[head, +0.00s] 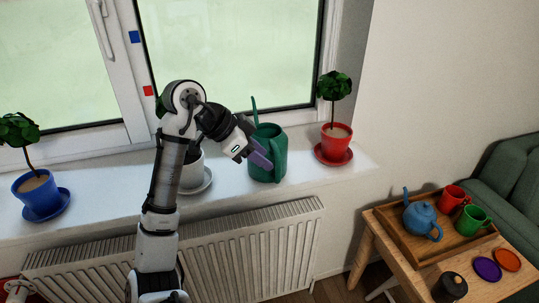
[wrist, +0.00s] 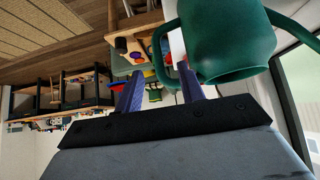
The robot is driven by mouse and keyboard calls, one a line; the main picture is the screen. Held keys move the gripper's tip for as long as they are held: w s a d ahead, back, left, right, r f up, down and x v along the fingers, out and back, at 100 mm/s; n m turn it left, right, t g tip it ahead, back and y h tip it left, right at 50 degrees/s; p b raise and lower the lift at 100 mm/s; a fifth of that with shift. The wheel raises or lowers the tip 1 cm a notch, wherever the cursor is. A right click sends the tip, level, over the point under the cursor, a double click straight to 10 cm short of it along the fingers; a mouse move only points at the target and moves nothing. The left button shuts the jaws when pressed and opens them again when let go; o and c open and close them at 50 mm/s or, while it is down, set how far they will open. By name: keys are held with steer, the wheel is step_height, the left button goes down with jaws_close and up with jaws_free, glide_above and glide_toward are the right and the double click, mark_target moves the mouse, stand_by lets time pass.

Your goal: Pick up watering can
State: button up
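The green watering can (head: 268,152) stands upright on the white window sill, its thin spout rising at the back and its handle facing the room. My gripper (head: 261,157), with purple fingers, is right beside the can's near side and partly covers it. In the wrist view the can (wrist: 225,40) fills the upper right. Its looped handle (wrist: 159,48) appears between the two fingertips of my gripper (wrist: 160,73). The fingers are apart and nothing is clamped. I cannot tell whether a finger touches the can.
A red pot (head: 336,141) with a plant stands right of the can, and a white pot (head: 191,170) stands left, partly behind my arm. A blue pot (head: 36,190) is far left. The window is behind; a radiator (head: 245,245) is below. A wooden tray (head: 387,218) is at right.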

mark_target(283, 169)
steer(key=shift+d+p+x, duration=0.25)
steer(key=shift+p+x, duration=0.8)
steer(key=shift+x, duration=2.95)
steer(key=shift+s+r, duration=0.1)
steer(key=shift+r, duration=0.1)
jaws_close()
steer(key=shift+r, duration=0.15)
